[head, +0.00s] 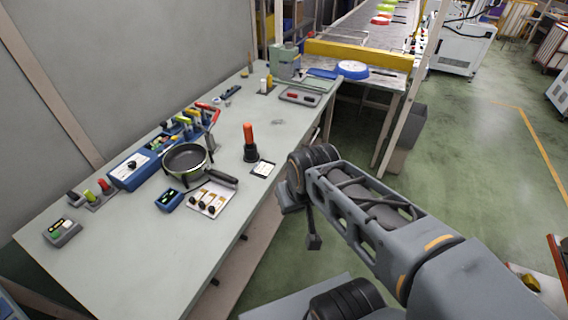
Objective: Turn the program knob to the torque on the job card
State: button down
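A blue box (119,182) with a pale panel stands on the bench at the left, and a small dark knob (131,164) shows on its panel. The knob's setting is too small to read. A small pale card with a dark edge (263,169), perhaps the job card, lies near the bench's front edge; its writing cannot be read. My arm reaches in from the lower right, and my gripper (313,241) hangs beyond the bench's front edge, well to the right of the blue box. Its fingers are not clear enough to tell open from shut.
A black pan (187,160) sits right of the blue box, its handle toward the front.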

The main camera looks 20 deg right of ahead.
aim_at(133, 164)
jog(key=z, duration=1.35)
jog(key=i, duration=0.75)
jog(key=u, duration=3.2)
jog(key=i, duration=0.5)
